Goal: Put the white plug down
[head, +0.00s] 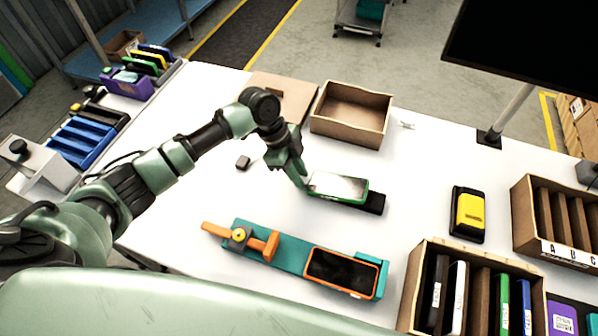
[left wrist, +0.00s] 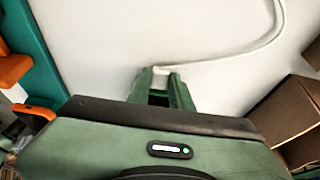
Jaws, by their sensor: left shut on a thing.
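My left gripper (head: 300,180) reaches down over the white table, beside the left end of a green-framed device with a bright screen (head: 338,187). In the left wrist view its green fingers (left wrist: 161,82) are shut on the white plug (left wrist: 161,70), which shows only as a small pale end between the tips. A white cable (left wrist: 235,50) runs from it to the right and curves up over the table. In the head view the plug is hidden by the gripper or too small to make out. My right gripper is not in view.
A teal fixture with an orange clamp (head: 238,238) and an orange-framed device (head: 341,271) lies in front. An open carton (head: 350,112) stands behind. A yellow-black device (head: 468,213) and file boxes (head: 415,290) are at right.

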